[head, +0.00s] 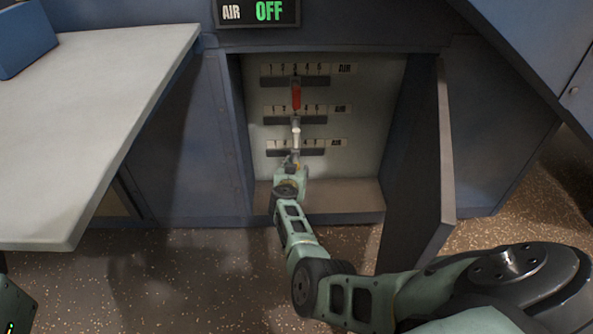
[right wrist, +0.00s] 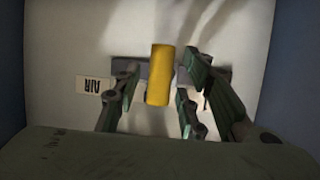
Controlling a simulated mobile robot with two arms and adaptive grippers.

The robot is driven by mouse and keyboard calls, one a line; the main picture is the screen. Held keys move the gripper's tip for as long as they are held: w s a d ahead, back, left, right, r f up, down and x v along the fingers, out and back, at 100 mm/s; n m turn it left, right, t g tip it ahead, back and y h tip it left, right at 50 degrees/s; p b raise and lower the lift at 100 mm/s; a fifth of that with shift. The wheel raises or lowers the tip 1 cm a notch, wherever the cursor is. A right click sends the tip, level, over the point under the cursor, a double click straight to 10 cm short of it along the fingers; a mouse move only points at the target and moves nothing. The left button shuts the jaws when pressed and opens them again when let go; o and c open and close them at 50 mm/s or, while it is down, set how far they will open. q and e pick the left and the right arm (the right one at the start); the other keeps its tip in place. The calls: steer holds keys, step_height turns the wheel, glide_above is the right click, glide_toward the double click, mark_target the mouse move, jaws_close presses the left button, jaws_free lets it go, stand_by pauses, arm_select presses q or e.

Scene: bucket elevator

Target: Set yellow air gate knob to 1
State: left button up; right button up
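The yellow knob (right wrist: 160,75) shows in the right wrist view, standing out from its dark slot (right wrist: 214,78) between my right gripper's fingers. My right gripper (right wrist: 158,100) is open around it, with a visible gap on each side. In the head view my right gripper (head: 291,162) is at the lowest numbered row (head: 315,151) inside the open cabinet and hides the yellow knob, so its number cannot be read. A red knob (head: 296,95) is at about the middle of the top row, and a white knob (head: 296,133) is in the row below. My left gripper is not in view.
A sign (head: 257,11) above the cabinet reads AIR OFF. The cabinet's bottom ledge (head: 345,195) is bare.

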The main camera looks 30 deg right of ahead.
steer(key=shift+w+d, duration=0.1)
jaws_close()
stand_by(0.4)
